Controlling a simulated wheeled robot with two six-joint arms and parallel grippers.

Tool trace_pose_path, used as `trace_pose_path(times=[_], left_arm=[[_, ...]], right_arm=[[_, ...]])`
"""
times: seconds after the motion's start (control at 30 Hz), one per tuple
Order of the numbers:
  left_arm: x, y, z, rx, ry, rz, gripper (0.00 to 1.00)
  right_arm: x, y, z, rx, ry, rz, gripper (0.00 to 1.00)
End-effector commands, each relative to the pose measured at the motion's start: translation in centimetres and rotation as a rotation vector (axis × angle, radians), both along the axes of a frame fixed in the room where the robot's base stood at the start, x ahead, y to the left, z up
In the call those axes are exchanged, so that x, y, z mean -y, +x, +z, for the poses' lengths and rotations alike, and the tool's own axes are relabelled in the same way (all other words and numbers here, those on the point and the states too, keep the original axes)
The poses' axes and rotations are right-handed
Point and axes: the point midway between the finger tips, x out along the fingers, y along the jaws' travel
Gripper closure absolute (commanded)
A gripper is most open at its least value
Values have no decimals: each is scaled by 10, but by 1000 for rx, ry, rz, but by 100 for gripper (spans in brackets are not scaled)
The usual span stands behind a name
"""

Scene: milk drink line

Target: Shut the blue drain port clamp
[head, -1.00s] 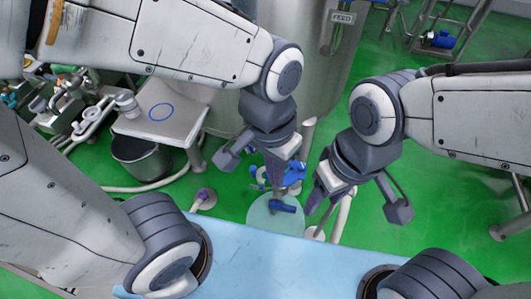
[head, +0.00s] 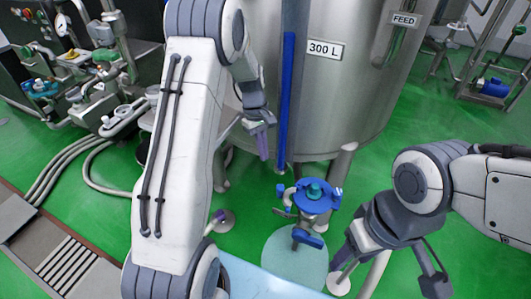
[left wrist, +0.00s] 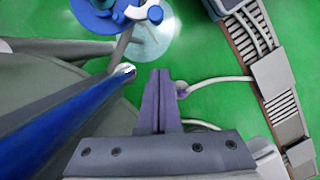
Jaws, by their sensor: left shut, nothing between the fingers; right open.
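The blue drain port clamp (head: 314,197) sits low in front of the steel tank, around a port with a teal top. Small blue parts stick out on its left, and a blue lever (head: 308,237) lies below it. Part of the blue fitting shows at the top of the left wrist view (left wrist: 105,12). I cannot tell whether the clamp is open. My left gripper (head: 263,147) is shut and empty, above and left of the clamp and apart from it; its fingers show in the left wrist view (left wrist: 155,100). My right gripper (head: 390,272) is open, right of the clamp.
A blue upright tube (head: 287,100) runs down the tank (head: 335,105) beside my left gripper. A pale round disc (head: 288,262) lies below the drain. A light blue surface (head: 262,284) is at the bottom. A purple piece (head: 218,216) stands left of the drain.

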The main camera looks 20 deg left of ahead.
Motion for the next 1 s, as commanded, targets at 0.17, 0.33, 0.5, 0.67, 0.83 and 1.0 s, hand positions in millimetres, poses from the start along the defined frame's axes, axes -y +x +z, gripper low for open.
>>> trace_pose_path(times=[0.17,0.33,0.5,0.67,0.83,1.0], left_arm=[[9,-7,-42,-5,-2,-3,100],[21,-13,-64,-1,-1,-6,100],[40,-26,-63,0,0,-5,100],[47,-30,-63,1,0,-3,100],[48,-31,-63,1,0,-3,100],[48,-31,-63,1,0,-3,100]], right_arm=[[0,0,-8,0,0,0,45],[0,0,-10,0,0,0,45],[0,0,-11,0,0,0,45],[0,0,-11,0,0,0,45],[0,0,-11,0,0,0,45],[0,0,-11,0,0,0,45]])
